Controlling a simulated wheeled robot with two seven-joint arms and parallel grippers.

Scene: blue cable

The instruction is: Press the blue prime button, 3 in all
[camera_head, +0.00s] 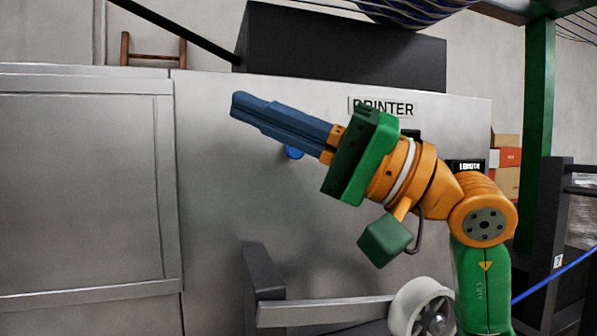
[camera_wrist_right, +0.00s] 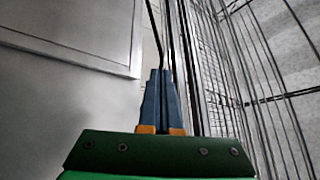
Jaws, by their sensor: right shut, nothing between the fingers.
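The blue button (camera_head: 293,152) shows as a small blue round piece on the front of the grey printer cabinet (camera_head: 225,200). It is partly hidden behind my right gripper. My right gripper (camera_head: 236,103) has blue fingers, shut and empty, pointing up and to the left across the cabinet front. Its closed fingers also show in the right wrist view (camera_wrist_right: 159,74), pointing away past the cabinet panel; the button is not seen there. Whether the gripper touches the cabinet cannot be told. My left gripper is not in view.
A dark box (camera_head: 340,45) sits on top of the cabinet, with a "PRINTER" label below it. A dark bracket arm with a white spool (camera_head: 422,308) stands low in front. A green post (camera_head: 537,110) and cardboard boxes (camera_head: 507,170) are at the right. A blue cable (camera_head: 555,275) runs lower right.

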